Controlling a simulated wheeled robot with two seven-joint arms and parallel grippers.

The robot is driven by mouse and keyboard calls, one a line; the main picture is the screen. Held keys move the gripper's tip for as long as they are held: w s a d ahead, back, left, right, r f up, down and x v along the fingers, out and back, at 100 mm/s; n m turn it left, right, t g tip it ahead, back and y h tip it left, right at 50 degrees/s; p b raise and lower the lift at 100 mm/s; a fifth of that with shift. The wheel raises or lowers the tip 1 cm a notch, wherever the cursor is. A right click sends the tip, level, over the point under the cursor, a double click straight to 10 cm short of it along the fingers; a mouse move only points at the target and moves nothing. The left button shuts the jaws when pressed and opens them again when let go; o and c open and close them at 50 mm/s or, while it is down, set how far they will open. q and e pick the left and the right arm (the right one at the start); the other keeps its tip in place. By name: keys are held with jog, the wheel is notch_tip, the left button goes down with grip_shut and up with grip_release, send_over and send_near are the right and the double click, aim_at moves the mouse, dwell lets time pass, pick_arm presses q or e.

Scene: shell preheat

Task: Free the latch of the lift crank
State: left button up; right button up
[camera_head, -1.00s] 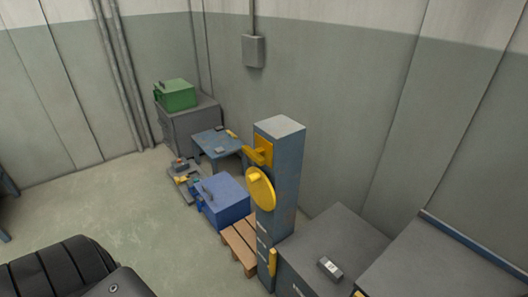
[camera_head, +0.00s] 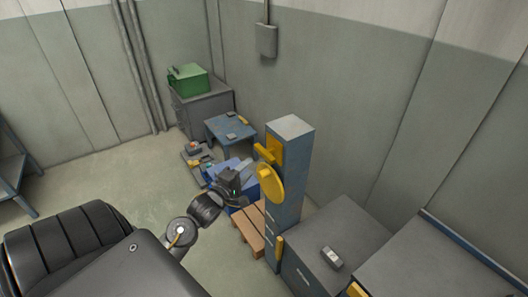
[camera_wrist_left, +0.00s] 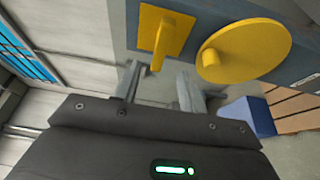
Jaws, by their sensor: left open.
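A blue-grey column (camera_head: 294,180) stands right of the middle in the head view. It bears a yellow crank disc (camera_head: 273,186) and, above it, a yellow latch (camera_head: 267,154) with a lever on a plate. In the left wrist view the latch lever (camera_wrist_left: 159,48) and the round disc with its knob (camera_wrist_left: 245,50) are close ahead. My left gripper (camera_head: 251,173) is open and empty in front of the column. Its two fingers (camera_wrist_left: 158,90) show in the wrist view, just short of the lever, which seems to lie between their lines. Whether they touch it I cannot tell. My right gripper is out of view.
A blue box (camera_wrist_left: 248,116) and a wooden pallet (camera_head: 246,229) lie by the column's foot. A blue table (camera_head: 222,128) and a grey cabinet with a green box (camera_head: 188,79) stand behind. Grey cabinets (camera_head: 345,235) stand close at the right.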

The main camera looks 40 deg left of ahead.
aim_at(262, 155)
pick_arm(q)
jog(key=w, duration=0.3)
jog(key=w+p, duration=0.1)
jog(key=w, duration=0.2)
jog(key=w+a+p, duration=0.1)
jog(key=w, duration=0.2)
jog(key=shift+w, duration=0.25)
jog(key=shift+w+f, duration=0.1)
jog(key=shift+w, duration=0.6)
jog(key=shift+c, duration=0.3)
grip_shut()
